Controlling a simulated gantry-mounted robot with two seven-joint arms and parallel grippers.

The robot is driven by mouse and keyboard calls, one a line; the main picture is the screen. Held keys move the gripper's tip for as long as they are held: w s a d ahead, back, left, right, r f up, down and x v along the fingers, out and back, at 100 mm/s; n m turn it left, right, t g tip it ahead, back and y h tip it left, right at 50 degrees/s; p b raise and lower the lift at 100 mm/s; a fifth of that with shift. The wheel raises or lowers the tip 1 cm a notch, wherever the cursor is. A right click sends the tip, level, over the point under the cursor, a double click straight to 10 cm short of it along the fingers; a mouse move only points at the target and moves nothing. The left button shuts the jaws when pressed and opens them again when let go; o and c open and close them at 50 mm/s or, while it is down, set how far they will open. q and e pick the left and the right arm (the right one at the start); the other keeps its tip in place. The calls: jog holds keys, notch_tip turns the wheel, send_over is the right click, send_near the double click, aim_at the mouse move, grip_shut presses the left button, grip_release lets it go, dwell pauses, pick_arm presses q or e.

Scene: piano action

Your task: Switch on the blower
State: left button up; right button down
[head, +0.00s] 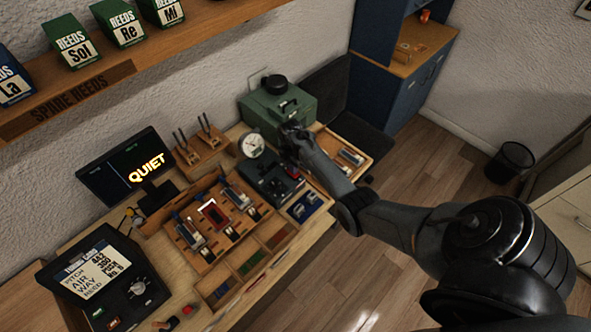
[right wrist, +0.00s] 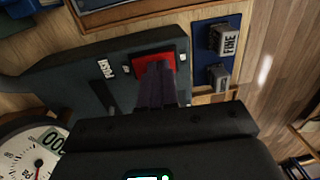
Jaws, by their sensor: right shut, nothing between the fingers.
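A dark unit (head: 268,178) with a round dial gauge (head: 252,145) stands on the bench in front of a green box (head: 277,112) with a black cap on top. In the right wrist view the unit's dark panel (right wrist: 85,85) carries a "PUSH" label and a red switch (right wrist: 150,60). My right gripper (right wrist: 157,68) is shut and empty, its fingertips over the red switch and covering part of it. I cannot tell whether they touch it. In the head view my right gripper (head: 293,137) hides part of the unit. My left gripper is not in view.
A monitor (head: 125,165) reads "QUIET". A wooden tray (head: 205,255) with reed parts sits left of the unit. A blue tray (right wrist: 216,92) with blocks, one marked "FINE", lies close to the right gripper. A chair (head: 340,100) stands behind the bench.

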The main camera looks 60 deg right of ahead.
aim_at(297, 175)
dwell(0.4)
notch_tip(297, 175, up, 5)
jog(key=p, duration=0.5)
jog(key=shift+s+p, duration=0.15)
jog(key=shift+p, duration=0.25)
notch_tip(297, 175, up, 9)
jog(key=s, duration=0.1)
jog(key=shift+a+b, duration=0.15)
jog(key=shift+b, duration=0.15)
jog(key=shift+s+f, duration=0.15)
jog(key=shift+s, duration=0.05)
